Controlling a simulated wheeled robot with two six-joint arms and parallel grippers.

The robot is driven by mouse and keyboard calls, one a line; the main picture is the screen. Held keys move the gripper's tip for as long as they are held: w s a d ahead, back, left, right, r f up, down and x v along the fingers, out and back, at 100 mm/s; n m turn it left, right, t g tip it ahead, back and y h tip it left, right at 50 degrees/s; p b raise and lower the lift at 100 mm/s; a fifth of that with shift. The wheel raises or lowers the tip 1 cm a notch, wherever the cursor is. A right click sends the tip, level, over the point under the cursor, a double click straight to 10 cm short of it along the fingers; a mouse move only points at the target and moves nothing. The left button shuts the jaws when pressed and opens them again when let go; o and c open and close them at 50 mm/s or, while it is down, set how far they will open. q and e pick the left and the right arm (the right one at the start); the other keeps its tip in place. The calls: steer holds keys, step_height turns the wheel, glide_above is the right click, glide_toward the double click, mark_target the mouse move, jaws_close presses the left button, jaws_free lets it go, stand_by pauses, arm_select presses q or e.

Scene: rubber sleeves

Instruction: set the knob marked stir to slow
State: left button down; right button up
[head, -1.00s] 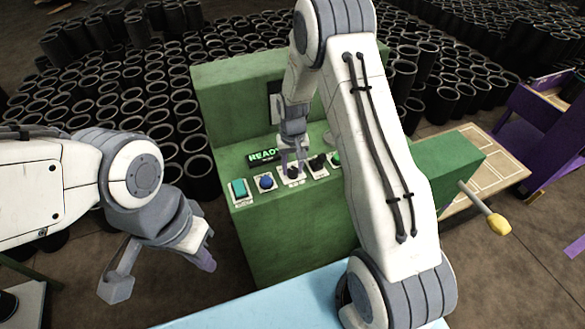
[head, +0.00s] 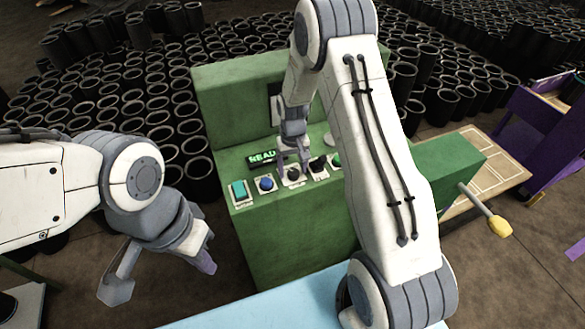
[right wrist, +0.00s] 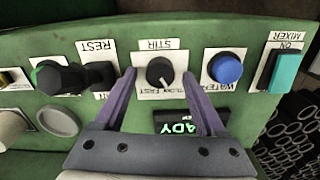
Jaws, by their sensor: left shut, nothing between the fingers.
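The stir knob (right wrist: 160,72) is a round black knob on a white plate, with the label STIR and slow and fast marks, upside down in the right wrist view. In the head view the knob (head: 294,174) sits in the row of controls on the green panel. A pale mark shows on it, but I cannot tell surely which setting it points to. My right gripper (right wrist: 160,76) is open, with one purple finger on each side of the knob and visible gaps. It also shows in the head view (head: 294,168). My left gripper (head: 207,265) is shut and empty, left of the machine.
A blue water button (right wrist: 225,69) and a teal mixer switch (right wrist: 286,72) are on one side of the knob. A black control (right wrist: 100,75) and a larger black knob (right wrist: 62,78) are on the other. The green READY display (head: 262,157) is behind the controls.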

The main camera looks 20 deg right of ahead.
mark_target(293, 170)
step_height(293, 170, up, 10)
steer(key=b, duration=0.2)
steer(key=shift+r, duration=0.25)
stand_by(0.4)
